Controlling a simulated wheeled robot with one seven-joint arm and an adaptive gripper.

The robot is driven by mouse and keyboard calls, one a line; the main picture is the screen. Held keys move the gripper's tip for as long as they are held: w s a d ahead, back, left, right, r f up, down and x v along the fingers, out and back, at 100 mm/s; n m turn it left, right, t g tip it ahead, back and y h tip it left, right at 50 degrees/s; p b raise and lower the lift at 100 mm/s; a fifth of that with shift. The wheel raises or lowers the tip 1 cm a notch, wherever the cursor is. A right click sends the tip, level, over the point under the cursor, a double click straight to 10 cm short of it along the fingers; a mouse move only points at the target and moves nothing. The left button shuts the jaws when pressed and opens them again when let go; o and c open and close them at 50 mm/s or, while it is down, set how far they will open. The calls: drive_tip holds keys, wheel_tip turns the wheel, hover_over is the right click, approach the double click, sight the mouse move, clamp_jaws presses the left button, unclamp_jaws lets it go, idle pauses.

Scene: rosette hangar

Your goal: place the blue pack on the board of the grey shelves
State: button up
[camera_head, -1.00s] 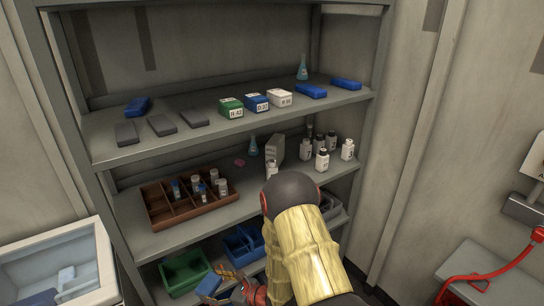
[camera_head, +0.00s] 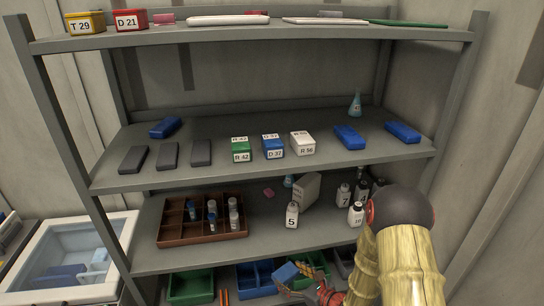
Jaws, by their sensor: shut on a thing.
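The grey shelves (camera_head: 80,152) fill the view, with several boards. My gripper (camera_head: 298,276) is low in front of the shelves, at the bottom of the picture, partly hidden by my arm. It is shut on a blue pack (camera_head: 285,272), which shows in front of the lowest board with its bins. On the upper middle board (camera_head: 215,128), three other blue packs lie: one at the left (camera_head: 165,128) and two at the right (camera_head: 347,137) and (camera_head: 403,132).
That board also holds several dark grey slabs (camera_head: 168,155), a green box (camera_head: 241,149), a blue box (camera_head: 273,147), a white box (camera_head: 302,143) and a flask (camera_head: 355,104). Below are a brown divided tray (camera_head: 175,240), bottles (camera_head: 292,215), and green (camera_head: 190,287) and blue bins (camera_head: 252,277).

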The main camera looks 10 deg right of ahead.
sight(290, 276)
wheel_tip(290, 276, up, 5)
drive_tip(key=p, duration=0.3)
drive_tip(key=shift+f+p, duration=0.1)
drive_tip(key=shift+p, duration=0.3)
drive_tip(key=shift+f+b, duration=0.2)
drive_tip(key=shift+b, duration=0.15)
drive_tip(key=shift+w+a, duration=0.1)
drive_tip(key=shift+r, duration=0.1)
drive_tip(key=shift+f, duration=0.2)
